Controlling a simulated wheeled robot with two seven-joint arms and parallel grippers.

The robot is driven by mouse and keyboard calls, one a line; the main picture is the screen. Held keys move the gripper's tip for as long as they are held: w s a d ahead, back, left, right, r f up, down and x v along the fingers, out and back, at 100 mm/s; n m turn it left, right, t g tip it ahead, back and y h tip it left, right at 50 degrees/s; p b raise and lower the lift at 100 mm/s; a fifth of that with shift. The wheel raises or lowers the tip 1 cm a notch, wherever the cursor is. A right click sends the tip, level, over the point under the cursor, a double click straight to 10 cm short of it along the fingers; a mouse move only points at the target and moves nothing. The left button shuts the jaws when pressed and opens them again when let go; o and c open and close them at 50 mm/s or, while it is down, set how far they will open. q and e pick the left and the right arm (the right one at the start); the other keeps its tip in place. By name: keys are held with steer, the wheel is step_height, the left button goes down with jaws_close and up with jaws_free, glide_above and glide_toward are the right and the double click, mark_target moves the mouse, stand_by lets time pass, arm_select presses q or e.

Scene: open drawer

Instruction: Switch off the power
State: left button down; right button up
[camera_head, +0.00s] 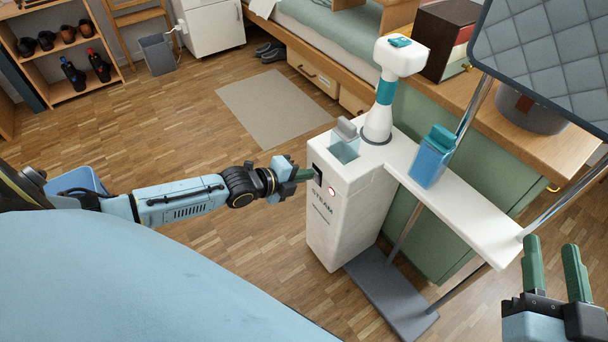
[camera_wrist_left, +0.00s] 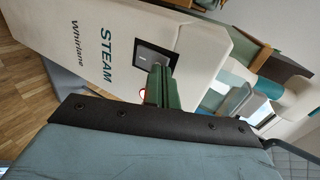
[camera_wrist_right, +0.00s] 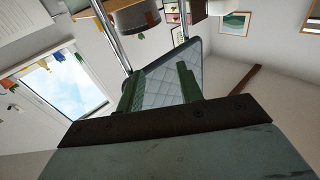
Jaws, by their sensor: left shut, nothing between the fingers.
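The white steam station (camera_head: 338,222), lettered "STEAM", stands upright in the middle of the head view. Its front has a dark square switch panel (camera_head: 317,172) and a round red-lit ring (camera_head: 332,191). In the left wrist view the panel (camera_wrist_left: 155,58) is partly covered by my green fingers, and the red ring (camera_wrist_left: 142,95) peeks out beside them. My left gripper (camera_head: 311,174) is shut and empty, its tips at the panel; I cannot tell whether they touch it. The switch's position is hidden. My right gripper (camera_head: 552,246) is open and empty at the lower right.
A white shelf (camera_head: 480,217) extends right from the station and carries a blue bottle (camera_head: 432,157). A steamer head (camera_head: 400,57) stands on top. A quilted board (camera_head: 545,50) on metal poles is at upper right. A wooden-topped green cabinet (camera_head: 405,112) stands behind.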

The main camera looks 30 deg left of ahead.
arm_select(q)
steer(key=shift+w+d+p, duration=0.15)
steer(key=shift+w+p, duration=0.05)
steer(key=shift+p, duration=0.3)
arm_select(e)
steer(key=f+g, duration=0.1)
steer(key=f, duration=0.1)
steer(key=d+f+g+h, duration=0.1)
steer(key=f, duration=0.1)
steer(key=shift+s+g, duration=0.15)
steer(key=shift+g, duration=0.25)
arm_select(q)
steer(key=shift+r+g, duration=0.1)
steer(key=shift+g, duration=0.2)
arm_select(e)
steer(key=shift+r, duration=0.1)
